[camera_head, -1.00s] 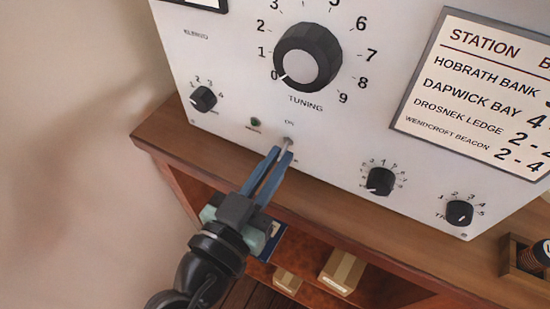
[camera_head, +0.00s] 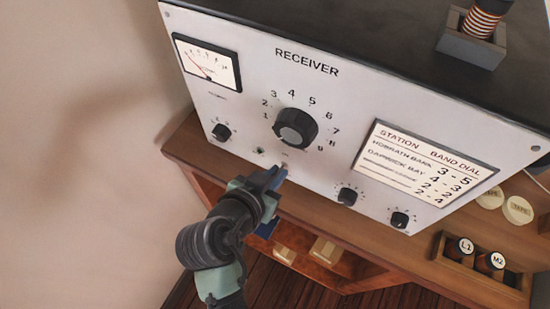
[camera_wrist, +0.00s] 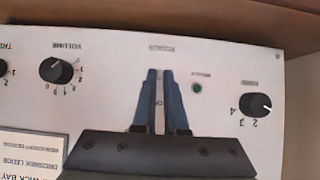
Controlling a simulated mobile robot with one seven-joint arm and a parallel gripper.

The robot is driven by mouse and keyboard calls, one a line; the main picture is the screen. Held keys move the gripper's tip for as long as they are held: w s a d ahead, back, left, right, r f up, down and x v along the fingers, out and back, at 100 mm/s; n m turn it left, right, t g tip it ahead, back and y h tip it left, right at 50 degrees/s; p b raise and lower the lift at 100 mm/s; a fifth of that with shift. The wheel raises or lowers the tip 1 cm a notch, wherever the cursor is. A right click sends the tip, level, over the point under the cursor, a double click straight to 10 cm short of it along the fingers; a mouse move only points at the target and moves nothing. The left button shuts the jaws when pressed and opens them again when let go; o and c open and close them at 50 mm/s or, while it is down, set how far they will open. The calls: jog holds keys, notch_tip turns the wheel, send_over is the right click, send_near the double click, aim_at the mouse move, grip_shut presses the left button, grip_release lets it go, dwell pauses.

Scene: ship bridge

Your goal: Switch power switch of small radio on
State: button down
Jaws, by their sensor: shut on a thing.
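The small radio is a white-fronted receiver (camera_head: 330,105) with a dark top, standing on a wooden shelf. My gripper (camera_head: 281,173) is at the lower front panel, below the tuning knob (camera_head: 295,128). Its blue fingers are shut on the power switch's small lever, which is mostly hidden between them. A small dark green lamp (camera_wrist: 197,88) is beside the fingers, unlit as far as I can see. The lever's position is unclear.
Two small knobs (camera_head: 347,196) (camera_head: 400,219) lie right of my gripper, and another knob (camera_head: 221,132) lies left. A station card (camera_head: 425,165) is on the panel. A wooden holder (camera_head: 480,262) with labelled cylinders stands at right. Boxes (camera_head: 325,251) sit on the lower shelf.

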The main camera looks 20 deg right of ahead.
jog(key=p, duration=0.2)
jog(key=r+g+y+p, duration=0.1)
jog(key=p, duration=0.1)
jog(key=shift+w+d+y, duration=0.1)
jog(key=shift+d+y, duration=0.05)
jog(key=shift+y, duration=0.15)
jog(key=shift+f+g+p, duration=0.2)
jog(key=shift+g+p, duration=0.1)
jog(key=c, duration=1)
grip_release()
jog(key=shift+o, duration=0.2)
jog(key=shift+r, duration=0.1)
jog(key=b+v, duration=0.1)
jog(key=v, duration=1.2)
jog(key=shift+d, duration=0.15)
